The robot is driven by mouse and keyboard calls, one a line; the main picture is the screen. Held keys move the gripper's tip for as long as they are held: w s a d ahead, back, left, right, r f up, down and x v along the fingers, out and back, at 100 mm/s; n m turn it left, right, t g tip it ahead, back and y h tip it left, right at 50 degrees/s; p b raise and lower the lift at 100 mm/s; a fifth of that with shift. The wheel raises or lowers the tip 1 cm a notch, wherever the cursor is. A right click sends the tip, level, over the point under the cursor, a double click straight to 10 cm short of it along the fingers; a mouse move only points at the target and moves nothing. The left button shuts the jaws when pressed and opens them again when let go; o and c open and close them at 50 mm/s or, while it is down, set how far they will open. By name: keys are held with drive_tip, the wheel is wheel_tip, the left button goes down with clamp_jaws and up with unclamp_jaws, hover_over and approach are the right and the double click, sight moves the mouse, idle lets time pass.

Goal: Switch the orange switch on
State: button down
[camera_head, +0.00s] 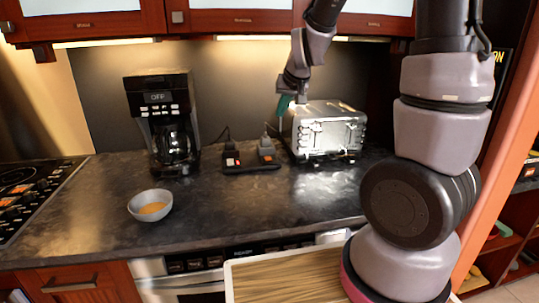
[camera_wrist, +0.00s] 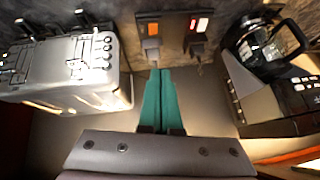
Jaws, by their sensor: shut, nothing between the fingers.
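A black power strip (camera_head: 252,168) lies on the dark counter between the coffee maker and the toaster. Its orange switch (camera_head: 267,159) is at the right end in the head view and at the left in the wrist view (camera_wrist: 153,30). It looks duller than the red switch (camera_head: 231,161), which glows brightly in the wrist view (camera_wrist: 200,25). A plug and cord stand beside each switch. My gripper (camera_head: 282,108) has teal fingers and is shut and empty. It hangs above the strip near the toaster, fingers pointing towards the strip in the wrist view (camera_wrist: 160,74), apart from the switch.
A silver toaster (camera_head: 326,130) stands close to the right of the strip. A black coffee maker (camera_head: 165,122) stands to its left. A grey bowl (camera_head: 150,206) with brownish contents sits at the front left.

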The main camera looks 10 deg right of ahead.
drive_tip(key=w+a+f+n+h, duration=0.1)
drive_tip(key=w+f, duration=0.4)
drive_tip(key=f, duration=0.3)
drive_tip(key=shift+a+t, duration=0.2)
drive_tip(key=shift+t, duration=0.1)
drive_tip(key=shift+s+r, duration=0.1)
hover_over(269, 159)
drive_tip(key=s, duration=0.2)
drive_tip(key=f, duration=0.8)
drive_tip(key=shift+w, duration=0.2)
wheel_tip(269, 159, down, 3)
drive_tip(key=shift+s+f, duration=0.1)
drive_tip(key=shift+s, duration=0.05)
drive_tip(key=shift+f, duration=0.35)
drive_tip(key=shift+s, duration=0.1)
drive_tip(key=shift+s+f, duration=0.1)
drive_tip(key=shift+f, duration=0.3)
drive_tip(key=shift+r, duration=0.1)
